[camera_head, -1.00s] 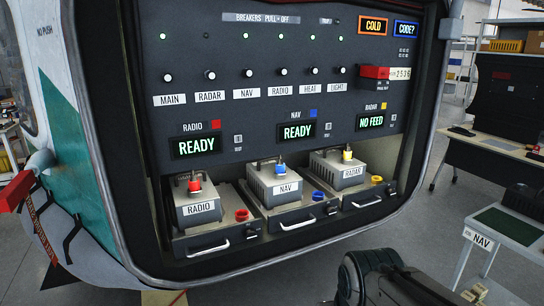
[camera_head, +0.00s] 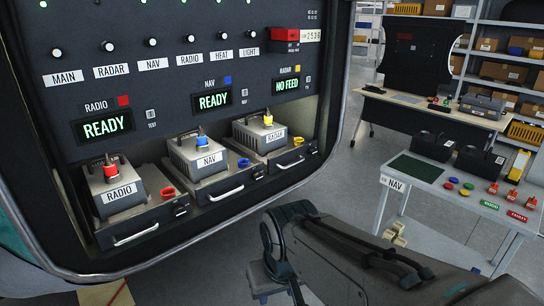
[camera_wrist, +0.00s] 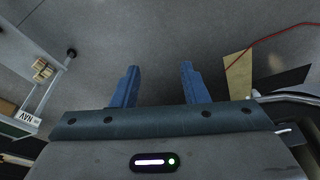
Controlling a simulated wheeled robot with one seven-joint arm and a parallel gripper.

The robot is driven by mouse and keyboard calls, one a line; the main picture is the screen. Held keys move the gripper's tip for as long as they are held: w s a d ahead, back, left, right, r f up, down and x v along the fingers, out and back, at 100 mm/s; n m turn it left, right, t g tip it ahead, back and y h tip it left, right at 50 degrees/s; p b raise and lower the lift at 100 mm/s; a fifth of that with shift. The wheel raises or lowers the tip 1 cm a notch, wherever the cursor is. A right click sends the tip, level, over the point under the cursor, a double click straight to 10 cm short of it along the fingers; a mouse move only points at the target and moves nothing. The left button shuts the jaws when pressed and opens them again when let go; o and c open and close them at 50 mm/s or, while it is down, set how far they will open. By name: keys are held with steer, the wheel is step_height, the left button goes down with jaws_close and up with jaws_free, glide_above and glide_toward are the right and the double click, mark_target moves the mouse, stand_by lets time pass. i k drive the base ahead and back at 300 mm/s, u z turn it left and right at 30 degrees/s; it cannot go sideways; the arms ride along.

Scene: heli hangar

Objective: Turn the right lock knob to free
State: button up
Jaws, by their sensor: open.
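Three trays in the dark panel's lower bay carry grey units labelled RADIO (camera_head: 118,191), NAV (camera_head: 205,158) and RADAR (camera_head: 272,135). Beside them on the tray fronts sit a red knob (camera_head: 167,193), a blue knob (camera_head: 243,163) and a yellow knob (camera_head: 298,141). The yellow one is rightmost, beside the RADAR unit; its turned position is too small to tell. My gripper (camera_wrist: 160,66) is open and empty in the wrist view, its blue fingers apart over the grey floor. None of the knobs shows there. My arm crosses the lower right of the head view.
The displays read READY (camera_head: 106,127) for RADIO, READY for NAV and NO FEED (camera_head: 291,86) for RADAR. Tray handles (camera_head: 290,162) stick out in front. A NAV-labelled table (camera_head: 415,168) with black boxes and coloured parts stands right. Shelves and a desk stand behind.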

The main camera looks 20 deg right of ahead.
mark_target(312, 151)
steer(key=z, duration=0.05)
steer(key=i, duration=0.9)
